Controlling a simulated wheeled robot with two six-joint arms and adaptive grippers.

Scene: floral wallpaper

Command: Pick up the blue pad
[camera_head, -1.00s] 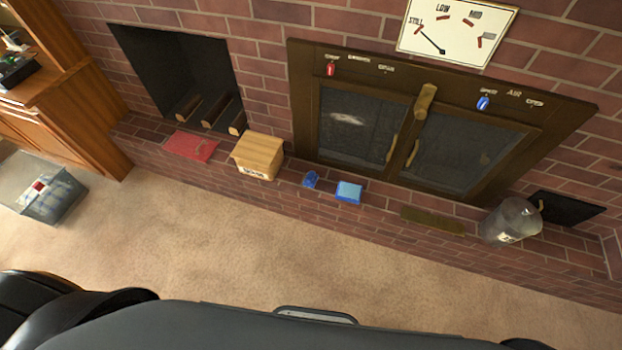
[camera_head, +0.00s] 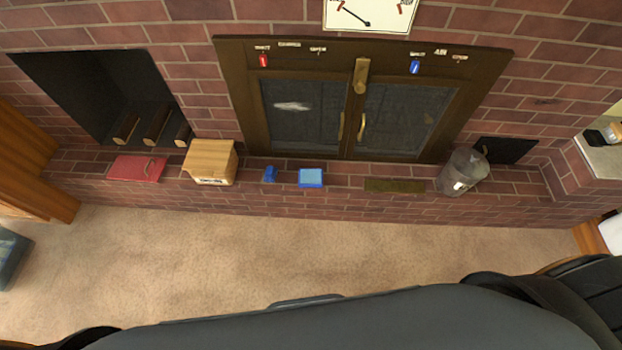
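A blue pad (camera_head: 311,178) with a lighter blue top lies on the brick hearth ledge, in front of the stove doors. A smaller dark blue object (camera_head: 270,174) sits just left of it, apart from it. A red flat item (camera_head: 137,168) with a handle-like mark lies further left on the ledge. Neither of my grippers shows in the head view. Only dark parts of my own body show along the bottom edge.
On the ledge stand a wooden box (camera_head: 211,161), a dull flat bar (camera_head: 394,186) and a metal canister (camera_head: 463,171). The stove (camera_head: 360,100) is shut. Carpet (camera_head: 250,250) in front is clear. Wooden furniture (camera_head: 30,160) stands left, a counter (camera_head: 601,152) right.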

